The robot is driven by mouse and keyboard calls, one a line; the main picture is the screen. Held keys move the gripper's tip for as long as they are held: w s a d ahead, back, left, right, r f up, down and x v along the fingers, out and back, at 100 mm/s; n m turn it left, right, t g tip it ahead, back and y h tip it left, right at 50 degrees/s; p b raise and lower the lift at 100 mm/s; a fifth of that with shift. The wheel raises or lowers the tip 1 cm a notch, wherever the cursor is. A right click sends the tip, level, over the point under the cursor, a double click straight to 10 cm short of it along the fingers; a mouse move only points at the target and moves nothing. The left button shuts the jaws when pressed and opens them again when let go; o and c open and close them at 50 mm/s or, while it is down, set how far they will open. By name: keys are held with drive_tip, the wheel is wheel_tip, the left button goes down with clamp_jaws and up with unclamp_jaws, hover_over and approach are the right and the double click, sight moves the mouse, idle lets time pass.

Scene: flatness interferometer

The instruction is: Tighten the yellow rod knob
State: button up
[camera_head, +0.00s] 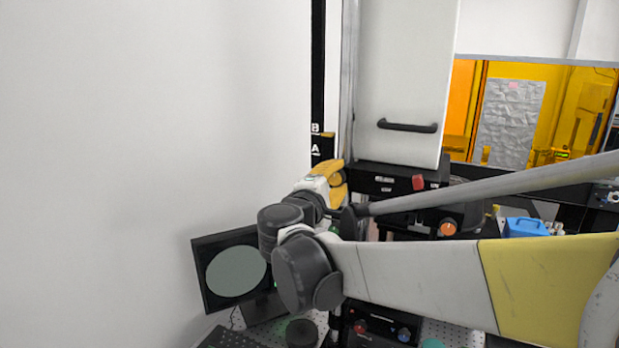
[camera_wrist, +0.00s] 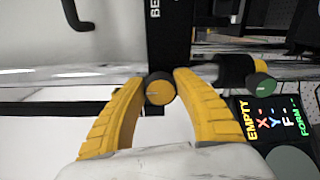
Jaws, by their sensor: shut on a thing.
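The yellow rod knob (camera_wrist: 160,91) shows in the wrist view as a dark round knob with a yellow face, end-on to the camera. My gripper (camera_wrist: 157,83) has its two yellow curved fingers on either side of the knob, closed on it. In the head view my gripper (camera_head: 335,179) is at the left end of the instrument, near the black post marked A and B. I cannot make out the knob in the head view.
In the head view a monitor (camera_head: 236,271) stands lower left. A white panel with a black handle (camera_head: 407,126) rises behind; a red knob (camera_head: 418,182) is right.

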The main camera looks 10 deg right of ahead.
drive_tip(key=o, duration=1.2)
drive_tip(key=v, duration=1.2)
